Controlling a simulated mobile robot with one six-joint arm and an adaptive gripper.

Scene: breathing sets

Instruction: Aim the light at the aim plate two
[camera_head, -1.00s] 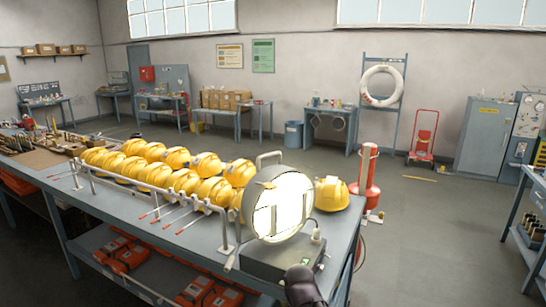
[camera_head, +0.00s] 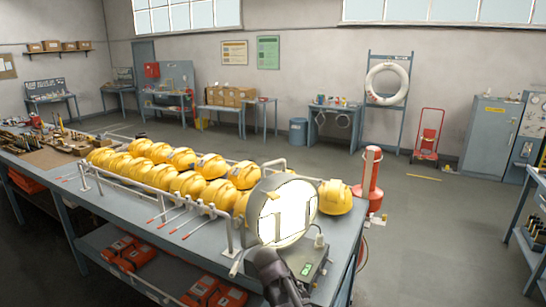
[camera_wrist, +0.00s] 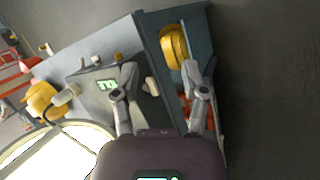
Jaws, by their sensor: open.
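The light (camera_head: 287,213) is a round grey lamp with a glowing white face, on a grey box (camera_head: 312,262) at the near corner of the bench. Its face points toward the camera side. The lit face also shows at the lower left of the wrist view (camera_wrist: 60,155). My gripper (camera_wrist: 160,72) is open, its two fingers spread around part of the view over the box's edge and a small light-coloured knob; I cannot tell contact. In the head view, my dark arm end (camera_head: 275,272) is just below the lamp. I cannot pick out aim plate two.
Rows of yellow helmets (camera_head: 165,175) sit behind a white rail on the bench (camera_head: 130,217). One helmet (camera_head: 335,197) is right of the lamp. A red cylinder (camera_head: 370,180) stands beyond the bench's right end. The floor to the right is open.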

